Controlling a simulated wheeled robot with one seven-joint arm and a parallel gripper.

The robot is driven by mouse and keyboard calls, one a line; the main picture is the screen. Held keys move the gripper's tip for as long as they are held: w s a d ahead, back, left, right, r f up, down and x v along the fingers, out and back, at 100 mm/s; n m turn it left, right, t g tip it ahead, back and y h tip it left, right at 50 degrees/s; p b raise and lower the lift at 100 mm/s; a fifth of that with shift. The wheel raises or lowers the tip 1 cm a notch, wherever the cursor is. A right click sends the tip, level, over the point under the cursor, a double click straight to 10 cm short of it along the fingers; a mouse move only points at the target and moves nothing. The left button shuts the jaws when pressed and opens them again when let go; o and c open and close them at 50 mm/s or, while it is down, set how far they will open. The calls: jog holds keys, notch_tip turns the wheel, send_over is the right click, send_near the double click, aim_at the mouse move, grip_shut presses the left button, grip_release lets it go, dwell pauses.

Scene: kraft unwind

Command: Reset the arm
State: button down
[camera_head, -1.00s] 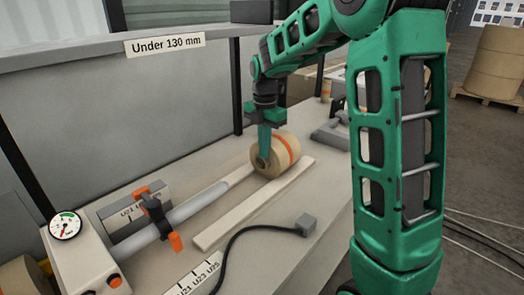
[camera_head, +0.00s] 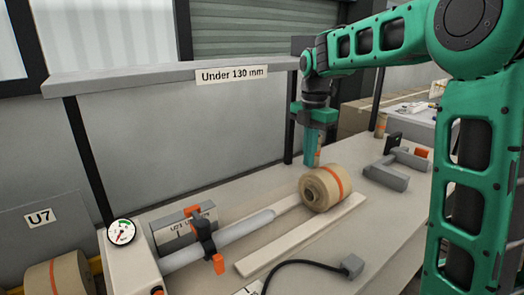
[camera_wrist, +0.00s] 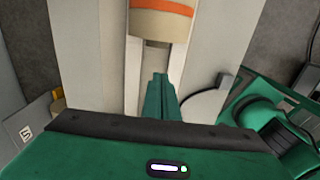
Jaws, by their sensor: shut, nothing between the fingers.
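My gripper (camera_head: 311,160) is shut and empty, pointing down above and just behind the kraft roll in the head view. In the wrist view its closed green fingers (camera_wrist: 160,95) show at the middle. The kraft roll (camera_head: 333,187) is brown with an orange band and lies on its side on the bench, near the end of the grey shaft. The roll also shows at the top of the wrist view (camera_wrist: 160,22). The gripper appears apart from it. My arm is raised and bent over the right side of the bench.
The grey shaft (camera_head: 235,232) has a black clamp with orange handles (camera_head: 203,232). A round gauge (camera_head: 121,232) stands at left. A shelf labelled "Under 130 mm" (camera_head: 150,79) runs above the bench. A grey fixture (camera_head: 388,175) sits at right.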

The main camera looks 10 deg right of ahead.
jog(key=s+d+f+m, duration=0.2)
jog(key=s+d+m, duration=0.2)
jog(key=s+m, duration=0.45)
jog(key=s+d+f+m, duration=0.1)
jog(key=s+d+m, duration=0.4)
jog(key=s+m, duration=0.3)
jog(key=s+f+m, duration=0.3)
jog(key=s+m, duration=0.3)
jog(key=s, duration=0.3)
jog(key=s+d+f+m, duration=0.1)
jog(key=s+f+m, duration=0.3)
jog(key=s+m, duration=0.2)
jog(key=s, duration=0.2)
jog(key=shift+s+d+f, duration=0.25)
jog(key=shift+s+f, duration=0.05)
jog(key=shift+s, duration=0.05)
jog(key=shift+m, duration=0.25)
jog(key=shift+w+f, duration=0.25)
jog(key=shift+w, duration=0.4)
